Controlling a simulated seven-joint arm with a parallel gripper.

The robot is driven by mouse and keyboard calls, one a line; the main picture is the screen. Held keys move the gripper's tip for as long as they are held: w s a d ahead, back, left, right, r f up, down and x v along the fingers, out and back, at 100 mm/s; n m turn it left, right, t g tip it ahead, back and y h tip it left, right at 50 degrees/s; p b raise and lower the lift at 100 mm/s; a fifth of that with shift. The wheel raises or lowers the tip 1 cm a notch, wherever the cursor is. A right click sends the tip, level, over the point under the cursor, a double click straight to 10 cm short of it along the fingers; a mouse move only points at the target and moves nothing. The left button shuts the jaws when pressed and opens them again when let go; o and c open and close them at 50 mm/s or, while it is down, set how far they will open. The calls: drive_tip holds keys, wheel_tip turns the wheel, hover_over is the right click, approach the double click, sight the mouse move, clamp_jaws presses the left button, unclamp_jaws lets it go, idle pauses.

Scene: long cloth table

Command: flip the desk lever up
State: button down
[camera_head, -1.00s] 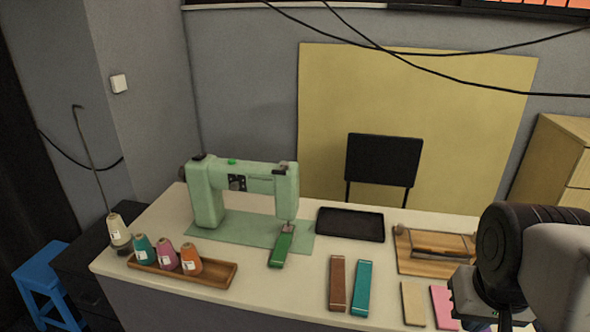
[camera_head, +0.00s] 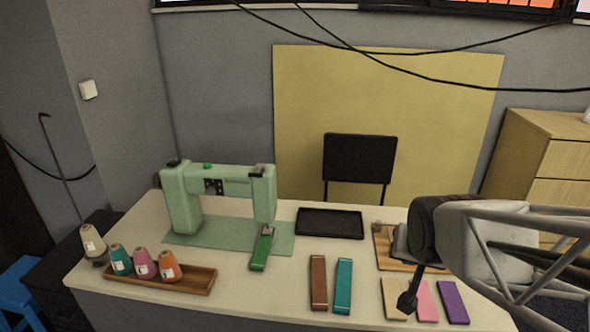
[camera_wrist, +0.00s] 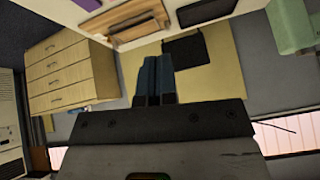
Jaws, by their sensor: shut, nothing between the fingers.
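A wooden board (camera_head: 384,259) lies at the right of the table in the head view, largely hidden behind my arm. The lever itself cannot be made out clearly in the head view. In the wrist view, which looks upside down, the board (camera_wrist: 148,39) shows at the top with a brown bar-like piece (camera_wrist: 130,24) on it. My gripper (camera_wrist: 157,62) is shut and empty, its dark fingers side by side. It is apart from the board in the wrist view. In the head view my arm covers the gripper's fingers or they are too unclear to tell.
A green sewing machine (camera_head: 183,205) and spools in a wooden tray (camera_head: 190,284) stand at left. A black tray (camera_head: 330,223) lies left of the board. Brown (camera_head: 318,283), teal (camera_head: 343,287), tan, pink and purple (camera_head: 452,302) strips lie along the front. A chair (camera_head: 358,158) stands behind.

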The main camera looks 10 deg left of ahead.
drive_tip(key=w+a+f+m+t+y, duration=0.1)
drive_tip(key=w+a+f+t+y, duration=0.1)
drive_tip(key=w+a+t, duration=0.35)
drive_tip(key=w+a+f+m+t+y, duration=0.1)
drive_tip(key=w+a+t+y, duration=0.1)
drive_tip(key=w+a, duration=0.6)
drive_tip(key=w+a+f+m+t+y, duration=0.2)
drive_tip(key=a+f+t+y, duration=0.2)
drive_tip(key=a+y, duration=0.6)
drive_tip(key=shift+a+f+m, duration=0.3)
drive_tip(key=shift+a+f, duration=0.55)
drive_tip(key=shift+f, duration=0.2)
approach(259, 171)
drive_tip(key=w+a+r, duration=0.2)
drive_tip(key=r, duration=0.1)
drive_tip(key=shift+w, duration=0.1)
